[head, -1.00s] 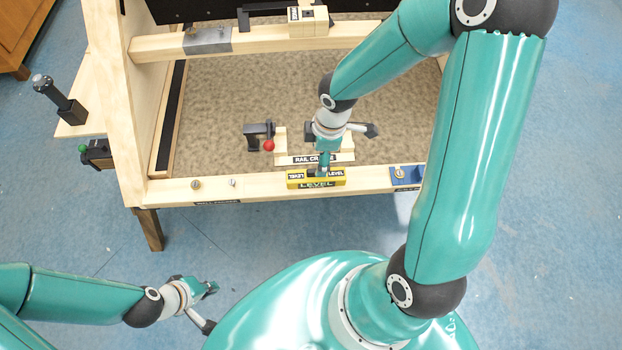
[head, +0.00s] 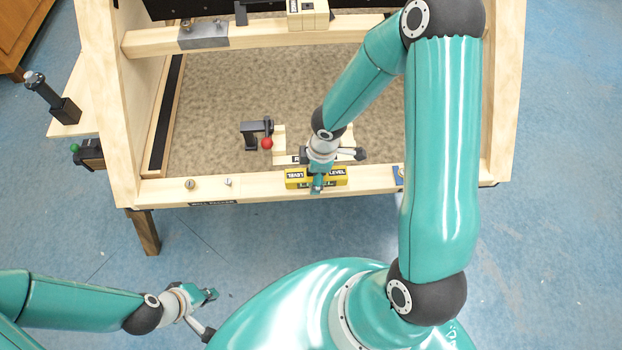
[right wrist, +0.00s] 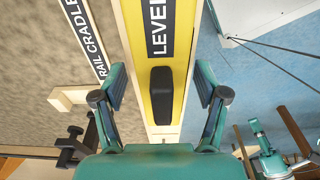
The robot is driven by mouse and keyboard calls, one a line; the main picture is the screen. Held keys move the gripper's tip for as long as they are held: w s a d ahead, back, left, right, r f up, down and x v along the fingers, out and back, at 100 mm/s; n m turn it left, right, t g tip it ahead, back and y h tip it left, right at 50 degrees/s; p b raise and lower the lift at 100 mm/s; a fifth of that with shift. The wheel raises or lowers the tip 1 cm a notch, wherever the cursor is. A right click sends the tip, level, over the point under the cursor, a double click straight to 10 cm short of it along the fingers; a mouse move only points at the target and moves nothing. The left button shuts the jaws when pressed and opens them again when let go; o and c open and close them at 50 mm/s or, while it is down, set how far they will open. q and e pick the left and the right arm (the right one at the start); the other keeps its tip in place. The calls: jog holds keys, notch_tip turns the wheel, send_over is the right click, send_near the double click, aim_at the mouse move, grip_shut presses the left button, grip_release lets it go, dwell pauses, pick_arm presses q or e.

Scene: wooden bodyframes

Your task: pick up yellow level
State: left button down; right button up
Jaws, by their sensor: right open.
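The yellow level (head: 295,179) lies on the front wooden rail, its LEVEL labels showing. My right gripper (head: 318,188) is over its middle in the head view and hides part of it. In the right wrist view, the open fingers of that gripper (right wrist: 160,85) stand either side of the level (right wrist: 142,50) and its black grip (right wrist: 161,95), with gaps on both sides. My left gripper (head: 207,295) is low at the left, away from the frame, and its finger opening is too small to make out.
The rail cradle label (right wrist: 85,40) lies just behind the level. A black clamp with a red ball (head: 266,143) stands behind the rail at left. Bolts (head: 190,184) sit on the front rail (head: 255,188). A blue part (head: 399,172) is partly hidden by my right arm.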

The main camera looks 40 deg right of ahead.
jog(key=shift+c, duration=0.3)
grip_shut()
jog(key=shift+r, duration=0.15)
